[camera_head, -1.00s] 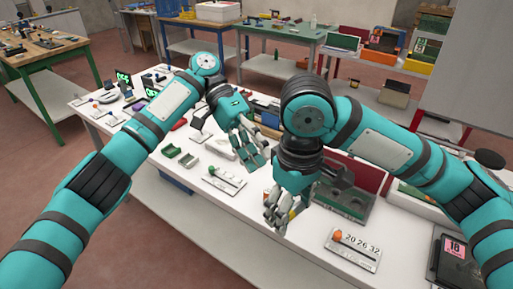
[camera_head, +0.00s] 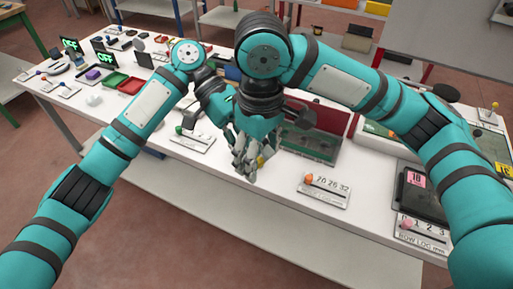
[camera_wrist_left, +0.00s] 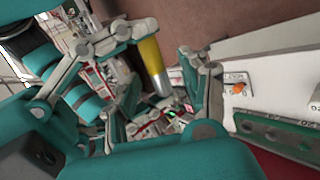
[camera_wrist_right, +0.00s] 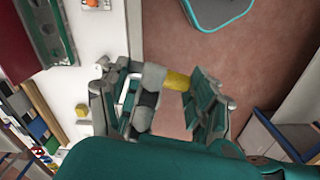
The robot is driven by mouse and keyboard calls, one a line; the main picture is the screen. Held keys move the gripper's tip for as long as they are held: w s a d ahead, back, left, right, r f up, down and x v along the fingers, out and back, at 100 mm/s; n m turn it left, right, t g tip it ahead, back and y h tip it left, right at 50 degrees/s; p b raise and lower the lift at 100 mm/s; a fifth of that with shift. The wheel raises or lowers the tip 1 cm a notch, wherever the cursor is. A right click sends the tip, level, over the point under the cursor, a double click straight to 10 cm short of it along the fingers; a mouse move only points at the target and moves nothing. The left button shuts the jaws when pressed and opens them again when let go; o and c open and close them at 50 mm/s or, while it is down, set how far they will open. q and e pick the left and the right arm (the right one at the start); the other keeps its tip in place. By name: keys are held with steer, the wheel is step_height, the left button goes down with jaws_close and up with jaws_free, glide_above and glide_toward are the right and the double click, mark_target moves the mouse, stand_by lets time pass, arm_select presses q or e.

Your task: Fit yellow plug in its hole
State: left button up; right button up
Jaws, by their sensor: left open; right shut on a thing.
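The yellow plug (camera_wrist_left: 152,62) is a yellow cylinder with a grey metal end in the left wrist view. Its yellow part also shows in the right wrist view (camera_wrist_right: 178,80) and, small, in the head view (camera_head: 260,161). My right gripper (camera_head: 246,168) is shut on the plug above the bench's front edge. My left gripper (camera_wrist_left: 165,55) is open, its fingers on either side of the plug; I cannot tell whether they touch it. In the head view my left gripper is partly hidden behind the right one. I cannot make out which hole is the plug's.
A green-and-grey fixture (camera_head: 308,146) with a red back panel stands right of the grippers. A plate with an orange knob (camera_head: 325,190) lies in front of it. A plate with a green knob (camera_head: 193,138) lies to the left. Red and green trays (camera_head: 131,85) stand farther left.

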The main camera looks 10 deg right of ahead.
arm_select(q)
jaws_close()
arm_select(e)
steer(key=o, duration=1.3)
